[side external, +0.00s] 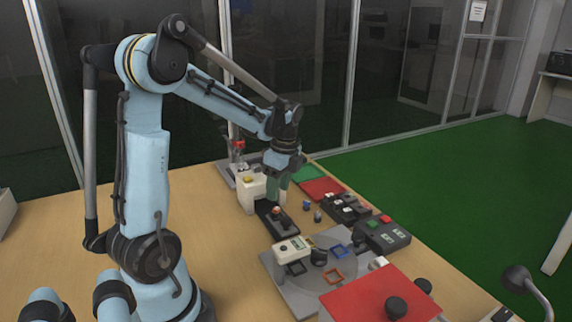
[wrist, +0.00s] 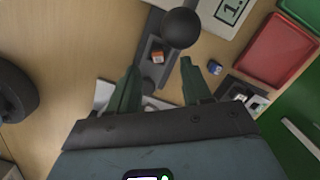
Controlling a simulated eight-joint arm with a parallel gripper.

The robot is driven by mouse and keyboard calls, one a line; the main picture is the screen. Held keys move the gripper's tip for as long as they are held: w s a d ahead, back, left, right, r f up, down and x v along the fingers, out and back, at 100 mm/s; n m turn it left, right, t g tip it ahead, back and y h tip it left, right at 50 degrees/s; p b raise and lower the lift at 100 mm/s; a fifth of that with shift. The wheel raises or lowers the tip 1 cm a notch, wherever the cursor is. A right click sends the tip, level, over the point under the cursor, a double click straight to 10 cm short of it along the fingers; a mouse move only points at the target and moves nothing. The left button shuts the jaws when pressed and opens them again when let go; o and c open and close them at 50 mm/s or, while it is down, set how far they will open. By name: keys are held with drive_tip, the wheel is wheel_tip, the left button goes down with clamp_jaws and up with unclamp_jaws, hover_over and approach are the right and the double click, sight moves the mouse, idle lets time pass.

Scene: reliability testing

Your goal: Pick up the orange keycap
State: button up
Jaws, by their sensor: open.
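The orange keycap (wrist: 158,56) is small, with a pale face, and sits on a dark grey fixture (wrist: 147,48) in the wrist view. A black ball knob (wrist: 181,28) stands close beside it, up and to the right. My gripper (wrist: 160,68) is open, and its two green fingers are spread either side of the keycap's line, with nothing between them. In the side view my gripper (side external: 277,198) points down just above the black fixture (side external: 268,222). A small reddish spot shows there under the fingers, but I cannot make out the keycap clearly.
A blue keycap (wrist: 214,67) lies on the table right of the fingers. Red (side external: 322,189) and green (side external: 306,172) trays stand beyond. Black button boxes (side external: 382,235), a grey plate with coloured square frames (side external: 290,290) and a red-topped box (side external: 375,297) crowd the right.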

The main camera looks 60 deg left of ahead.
sight(277, 208)
drive_tip(key=shift+s+f, duration=0.15)
drive_tip(key=shift+f, duration=1.3)
drive_tip(key=shift+s+f, duration=0.1)
drive_tip(key=shift+f, duration=1.35)
clamp_jaws()
